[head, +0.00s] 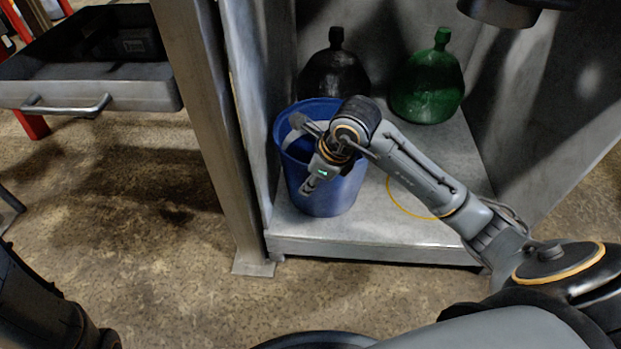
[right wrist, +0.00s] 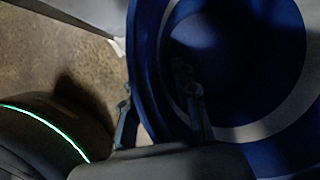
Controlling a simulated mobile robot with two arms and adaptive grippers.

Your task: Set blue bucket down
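The blue bucket (head: 331,192) stands upright, apparently resting on the grey floor of the compactor bay (head: 385,232), near its left wall. My right gripper (head: 308,183) is at the bucket's rim, reaching in from the right in the head view. In the right wrist view its two fingers (right wrist: 160,112) are spread apart, one outside the blue bucket wall (right wrist: 146,70) and one inside. A gap seems to show between the inner finger and the wall. A pale ring shows inside the bucket. My left gripper is out of view.
A black bottle (head: 333,78) and a green bottle (head: 428,84) stand behind the bucket. A yellow ring (head: 402,205) lies on the bay floor to its right. A metal post (head: 211,120) and an open grey drawer (head: 100,95) are at the left.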

